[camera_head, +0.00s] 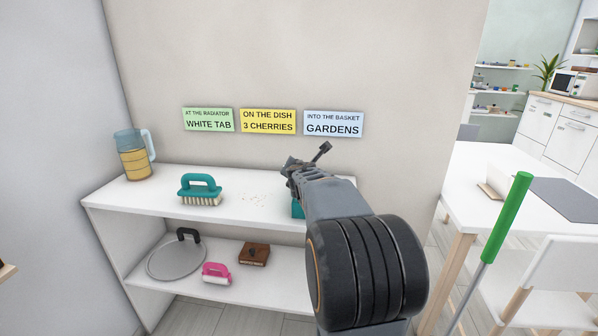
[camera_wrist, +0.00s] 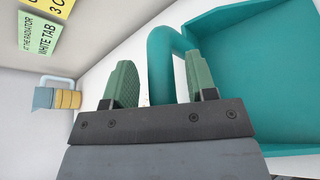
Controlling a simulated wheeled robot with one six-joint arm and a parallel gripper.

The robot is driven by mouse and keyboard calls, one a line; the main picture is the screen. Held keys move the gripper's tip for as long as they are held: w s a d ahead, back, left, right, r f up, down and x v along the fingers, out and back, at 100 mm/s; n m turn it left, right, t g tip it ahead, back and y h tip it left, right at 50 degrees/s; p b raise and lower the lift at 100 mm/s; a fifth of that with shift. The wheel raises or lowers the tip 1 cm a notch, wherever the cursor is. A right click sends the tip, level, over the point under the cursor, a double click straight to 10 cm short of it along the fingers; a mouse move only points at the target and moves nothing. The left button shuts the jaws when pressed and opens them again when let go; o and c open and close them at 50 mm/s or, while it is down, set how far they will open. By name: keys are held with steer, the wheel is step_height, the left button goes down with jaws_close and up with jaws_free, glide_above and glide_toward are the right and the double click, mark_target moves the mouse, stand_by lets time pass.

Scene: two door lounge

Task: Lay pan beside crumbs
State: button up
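The pan is a teal dustpan (camera_head: 297,209), mostly hidden behind my arm at the right part of the shelf's top board. In the wrist view its wide tray (camera_wrist: 265,75) fills the right side, and its curved handle (camera_wrist: 163,60) runs between my fingers. My gripper (camera_wrist: 160,70) is open around the handle. A gap shows at the left finger; contact at the right finger is unclear. The crumbs (camera_head: 254,197) lie scattered on the top board, left of the pan. A teal brush (camera_head: 200,190) stands left of the crumbs.
The white shelf (camera_head: 160,200) also carries a yellow-banded jug (camera_head: 135,155) at far left. A green-handled pole (camera_head: 507,217) stands right, near a white table (camera_head: 478,170).

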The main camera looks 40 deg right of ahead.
steer(key=shift+s+r, duration=0.1)
steer(key=shift+r, duration=0.1)
steer(key=p+v, duration=0.4)
steer(key=v, duration=0.8)
steer(key=s+a+f+m+g+y, duration=0.3)
steer(key=s+a+f+m, duration=0.4)
steer(key=a+m, duration=0.3)
steer(key=s+a+f+m+g+y, duration=0.4)
steer(key=s+a+f+m+g, duration=0.2)
steer(key=m, duration=0.7)
steer(key=s+a+f, duration=0.2)
steer(key=a, duration=0.2)
steer(key=shift+a+f, duration=0.15)
steer(key=shift+f, duration=0.05)
steer(key=shift+r, duration=0.1)
step_height(320, 180, up, 22)
steer(key=p, duration=2)
steer(key=shift+a+f+y, duration=0.2)
steer(key=shift+a+y, duration=0.05)
steer(key=shift+y, duration=0.05)
